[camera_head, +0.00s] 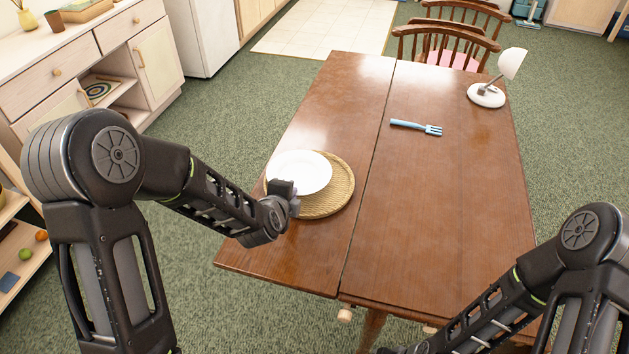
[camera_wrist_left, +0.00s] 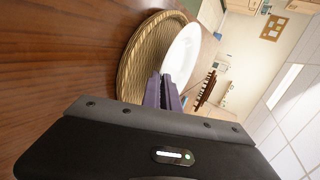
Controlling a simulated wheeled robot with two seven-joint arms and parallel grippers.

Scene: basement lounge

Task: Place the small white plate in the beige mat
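The small white plate (camera_head: 301,170) is over the round woven beige mat (camera_head: 335,203) on the wooden table. In the left wrist view the plate (camera_wrist_left: 183,52) is close above the mat (camera_wrist_left: 131,62); I cannot tell whether they touch. Part of the mat is hidden under the plate and behind the gripper. My right arm enters at the lower right, and its fingertips are outside the frame.
A white lamp (camera_head: 487,95) stands at the far right corner. Chairs (camera_head: 447,45) stand beyond the far edge. The table's near right part is clear.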

